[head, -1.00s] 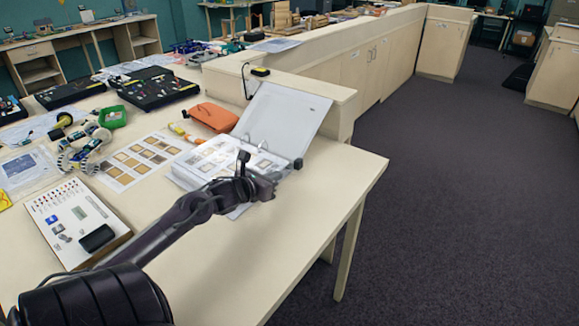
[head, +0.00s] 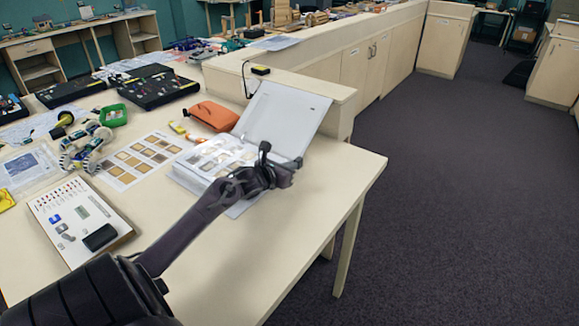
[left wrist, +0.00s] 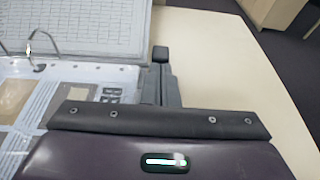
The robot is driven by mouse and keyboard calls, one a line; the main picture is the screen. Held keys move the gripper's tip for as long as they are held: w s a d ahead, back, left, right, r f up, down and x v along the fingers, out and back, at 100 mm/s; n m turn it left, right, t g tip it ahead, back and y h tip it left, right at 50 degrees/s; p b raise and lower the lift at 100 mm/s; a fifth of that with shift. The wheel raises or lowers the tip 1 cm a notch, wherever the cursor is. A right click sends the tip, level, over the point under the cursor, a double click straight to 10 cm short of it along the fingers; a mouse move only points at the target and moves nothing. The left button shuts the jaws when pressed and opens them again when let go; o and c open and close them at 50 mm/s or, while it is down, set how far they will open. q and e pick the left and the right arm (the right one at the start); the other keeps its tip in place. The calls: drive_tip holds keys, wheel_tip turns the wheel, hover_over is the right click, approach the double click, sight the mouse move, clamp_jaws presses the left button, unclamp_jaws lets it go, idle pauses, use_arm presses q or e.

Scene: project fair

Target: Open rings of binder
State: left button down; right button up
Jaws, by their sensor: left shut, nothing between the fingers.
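The open binder (head: 204,168) lies on the near table. Its white cover (head: 285,115) leans back against the low ledge, and its clear pages hold sample cards. The left wrist view shows the binder's pages (left wrist: 85,74) and an arched metal ring (left wrist: 39,45) at the upper left, with part of another at the edge. I cannot tell whether the rings are open. My left gripper (head: 292,168) is over the binder's near right part and hides some of it. Its fingers (left wrist: 161,72) are shut and empty, right of the ring in the wrist view. My right gripper is out of view.
An orange pouch (head: 211,115) lies behind the binder, and a printed sheet (head: 138,160) lies left of it. The table's right end (head: 335,185) is clear.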

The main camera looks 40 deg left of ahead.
sight(298, 159)
use_arm(q)
drive_tip(key=shift+w+r+g, duration=0.1)
drive_tip(key=shift+r+g, duration=0.1)
drive_tip(key=shift+g, duration=0.2)
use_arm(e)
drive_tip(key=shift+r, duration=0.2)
